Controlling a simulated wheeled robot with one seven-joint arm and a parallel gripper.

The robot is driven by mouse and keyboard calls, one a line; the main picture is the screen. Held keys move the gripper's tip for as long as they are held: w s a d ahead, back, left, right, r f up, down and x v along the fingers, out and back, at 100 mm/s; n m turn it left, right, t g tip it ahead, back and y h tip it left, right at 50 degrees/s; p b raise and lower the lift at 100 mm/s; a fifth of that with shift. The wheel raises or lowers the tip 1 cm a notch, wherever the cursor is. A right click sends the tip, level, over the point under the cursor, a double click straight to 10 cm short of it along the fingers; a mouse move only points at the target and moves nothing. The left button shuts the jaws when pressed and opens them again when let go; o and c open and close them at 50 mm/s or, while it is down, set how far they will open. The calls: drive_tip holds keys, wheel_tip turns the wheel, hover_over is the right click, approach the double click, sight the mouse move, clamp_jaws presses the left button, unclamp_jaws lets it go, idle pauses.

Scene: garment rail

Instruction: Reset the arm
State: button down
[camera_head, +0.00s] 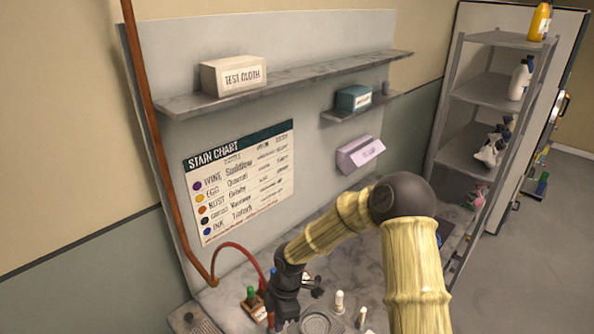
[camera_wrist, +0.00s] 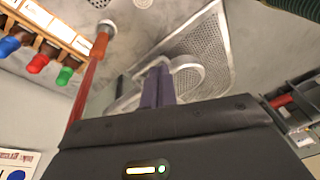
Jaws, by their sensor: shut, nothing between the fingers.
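My arm, pale yellow with a dark elbow, reaches down to the marble counter (camera_head: 345,232) in the head view. My gripper (camera_head: 279,320) is low over the counter's front part, with its fingertips near the bottom edge of the picture. In the wrist view my gripper (camera_wrist: 157,75) shows its two dark fingers pressed together with nothing between them. Behind the fingers lies a perforated metal plate (camera_wrist: 200,45) with a pale rim. I cannot tell whether the fingertips touch anything below.
A rack with blue, red and green knobs (camera_wrist: 38,63) is at the wrist view's upper left, beside a red pipe (camera_wrist: 84,90). Small bottles (camera_head: 338,303) stand right of my gripper. A stain chart (camera_head: 240,182) hangs behind; metal shelves (camera_head: 482,92) stand at right.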

drive_tip(key=s+d+r+m+t+h+b, duration=0.1)
drive_tip(key=s+d+r+m, duration=0.4)
drive_tip(key=d+m, duration=0.5)
drive_tip(key=s+d+r+m+t+b, duration=0.3)
drive_tip(key=s+d+r+m+b, duration=0.1)
drive_tip(key=d+m, duration=0.6)
drive_tip(key=shift+s+r+m+t+h+b, duration=0.3)
drive_tip(key=shift+s+r+m+h+b, duration=0.15)
drive_tip(key=shift+s+m, duration=0.5)
drive_tip(key=shift+w, duration=0.25)
